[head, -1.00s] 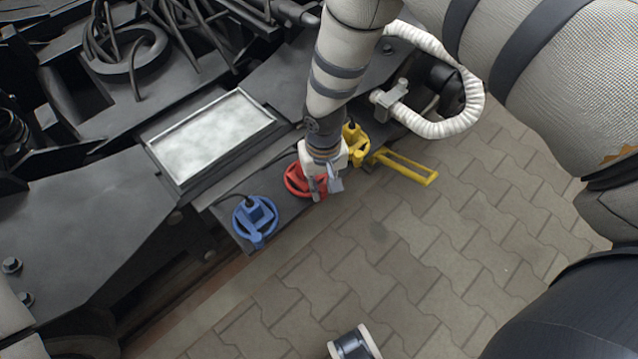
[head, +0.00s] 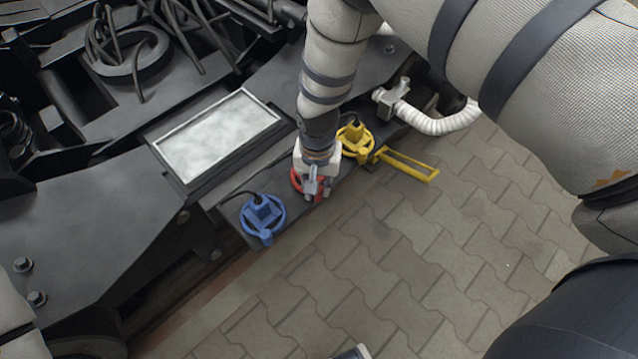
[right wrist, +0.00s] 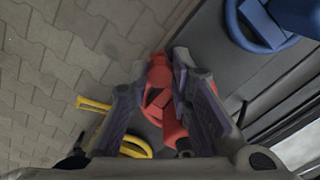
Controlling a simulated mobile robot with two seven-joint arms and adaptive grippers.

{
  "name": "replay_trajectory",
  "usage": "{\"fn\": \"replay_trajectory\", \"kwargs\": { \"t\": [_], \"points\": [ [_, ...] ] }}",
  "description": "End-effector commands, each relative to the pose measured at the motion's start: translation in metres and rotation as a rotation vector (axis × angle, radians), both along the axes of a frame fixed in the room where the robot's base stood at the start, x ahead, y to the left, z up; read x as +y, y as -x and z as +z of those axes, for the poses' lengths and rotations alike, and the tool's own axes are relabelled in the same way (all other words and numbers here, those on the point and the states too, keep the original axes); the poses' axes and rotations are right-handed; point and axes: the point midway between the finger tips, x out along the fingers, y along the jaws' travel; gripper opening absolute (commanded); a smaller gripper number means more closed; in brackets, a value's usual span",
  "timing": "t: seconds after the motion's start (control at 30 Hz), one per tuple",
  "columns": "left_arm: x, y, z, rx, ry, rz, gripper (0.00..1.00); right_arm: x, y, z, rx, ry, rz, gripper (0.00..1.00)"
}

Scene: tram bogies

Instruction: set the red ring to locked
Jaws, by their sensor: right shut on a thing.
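The red ring (head: 296,181) sits on the dark bracket between the blue and yellow rings. My right gripper (head: 313,190) comes down on it from above and hides much of it in the head view. In the right wrist view, the red ring (right wrist: 155,108) shows between the two fingers. My right gripper (right wrist: 160,72) is shut on its red tab at the outer edge. Any lock marking on the ring is hidden or too small to read. My left gripper is not in view.
A blue ring (head: 263,218) with a cable stands left of the red one. A yellow ring (head: 355,141) and a yellow bar handle (head: 408,164) lie close on the right. A white hose (head: 440,124) curves behind. Open paving (head: 420,260) lies in front.

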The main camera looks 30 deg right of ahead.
Motion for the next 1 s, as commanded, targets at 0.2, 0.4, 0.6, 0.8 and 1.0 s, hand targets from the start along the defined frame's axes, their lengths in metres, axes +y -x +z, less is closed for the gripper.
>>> {"fn": "replay_trajectory", "kwargs": {
  "t": [0.2, 0.4, 0.6, 0.8, 1.0],
  "points": [
    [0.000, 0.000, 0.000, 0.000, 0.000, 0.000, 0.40, 0.001, 0.000, 0.000, 0.000, -0.001, -0.004, 0.00],
    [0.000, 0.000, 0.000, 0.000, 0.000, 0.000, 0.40, 0.001, 0.000, 0.000, 0.000, -0.001, -0.003, 0.40],
    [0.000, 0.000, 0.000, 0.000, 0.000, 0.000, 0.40, 0.000, 0.000, 0.000, -0.001, -0.001, -0.002, 0.40],
    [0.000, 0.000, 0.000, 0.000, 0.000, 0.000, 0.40, 0.000, -0.002, 0.016, -0.003, 0.000, -0.002, 0.40],
    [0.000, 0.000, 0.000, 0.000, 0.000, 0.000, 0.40, 0.000, -0.002, 0.071, -0.005, 0.000, -0.002, 0.40]
  ]
}}
